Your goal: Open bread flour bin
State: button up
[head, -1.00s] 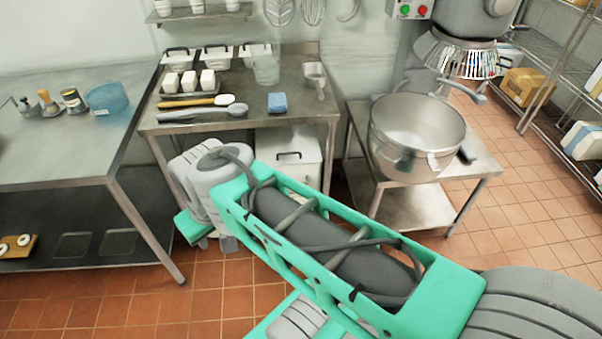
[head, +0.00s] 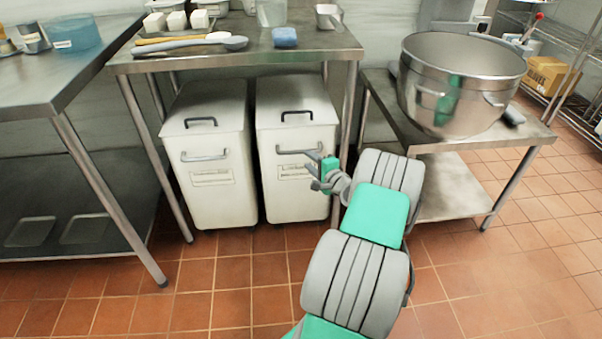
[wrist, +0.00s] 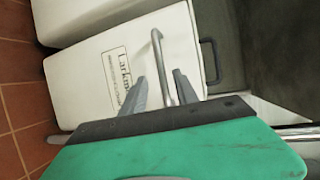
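Two white lidded bins stand side by side under the steel table: the left bin (head: 215,140) and the right bin (head: 297,115). Each has a dark lid handle, a grey front handle and a label; I cannot read which one holds bread flour. Both lids look shut. My gripper (head: 313,170) is at the right bin's front handle (head: 298,151). In the wrist view, my gripper (wrist: 158,88) has its fingers apart, with the metal front handle (wrist: 157,58) running between them; contact is not clear. The right bin's label (wrist: 118,75) begins "Lark"; its dark lid handle (wrist: 211,62) is farther right.
A large metal pot (head: 460,85) stands on a low steel table at right. Another steel table (head: 60,90) is at left. The tiled floor in front is clear.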

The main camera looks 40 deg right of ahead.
aim_at(301, 152)
jog(key=x, duration=0.2)
jog(key=b+x, duration=0.1)
jog(key=x, duration=0.2)
jog(key=b+x, duration=0.1)
jog(key=x, duration=0.1)
jog(key=shift+w+d, duration=0.25)
jog(key=shift+d, duration=0.1)
jog(key=shift+c, duration=0.5)
grip_shut()
dwell(0.5)
